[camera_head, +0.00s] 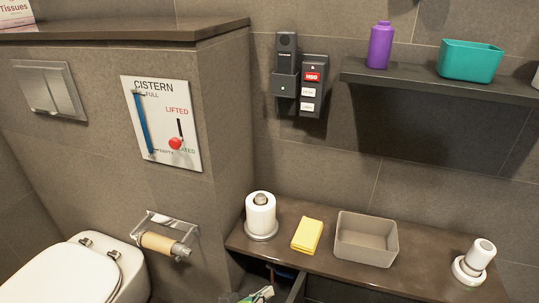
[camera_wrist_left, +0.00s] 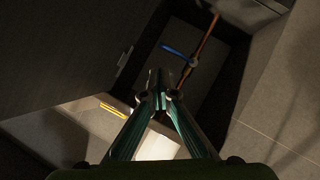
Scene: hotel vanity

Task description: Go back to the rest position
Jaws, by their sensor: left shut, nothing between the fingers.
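My left gripper (camera_head: 262,293) shows at the bottom edge of the head view, in front of the vanity counter and low by its open front. In the left wrist view its teal fingers (camera_wrist_left: 160,97) come together at the tips, with nothing between them. Beyond the fingertips is a dark recess with a copper pipe (camera_wrist_left: 204,38) and a blue lever handle (camera_wrist_left: 178,50). The fingertips look apart from the lever. My right gripper shows in neither view.
The counter (camera_head: 320,268) holds a white roll (camera_head: 261,214), a yellow cloth (camera_head: 307,235), a grey bin (camera_head: 366,239) and a white device (camera_head: 474,262). A toilet (camera_head: 65,275) and a paper holder (camera_head: 165,240) stand left. A shelf (camera_head: 440,88) hangs above.

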